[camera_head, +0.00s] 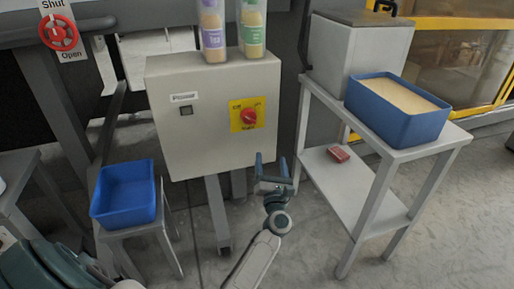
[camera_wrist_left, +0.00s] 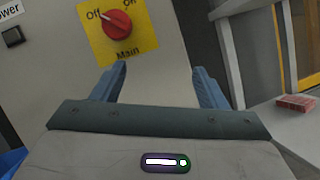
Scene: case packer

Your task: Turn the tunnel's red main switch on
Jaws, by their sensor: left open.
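The red main switch (camera_head: 249,117) is a round knob on a yellow plate (camera_head: 236,123) on the front of a light grey cabinet (camera_head: 190,145). In the left wrist view the switch (camera_wrist_left: 117,22) shows at upper left, with Off to its left, On at its upper right and Main below. Its pale mark appears to point toward Off. My left gripper (camera_head: 271,164) is open and empty, below and to the right of the switch, apart from it. Its fingers (camera_wrist_left: 155,70) point toward the cabinet in the wrist view. My right gripper is not in view.
A white shelf table (camera_head: 420,150) stands at right with a blue bin (camera_head: 395,128) on top and a red packet (camera_head: 338,153) on its lower shelf. A blue tray (camera_head: 125,205) sits on a stool at left. Two bottles (camera_head: 213,35) (camera_head: 252,30) stand above the cabinet.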

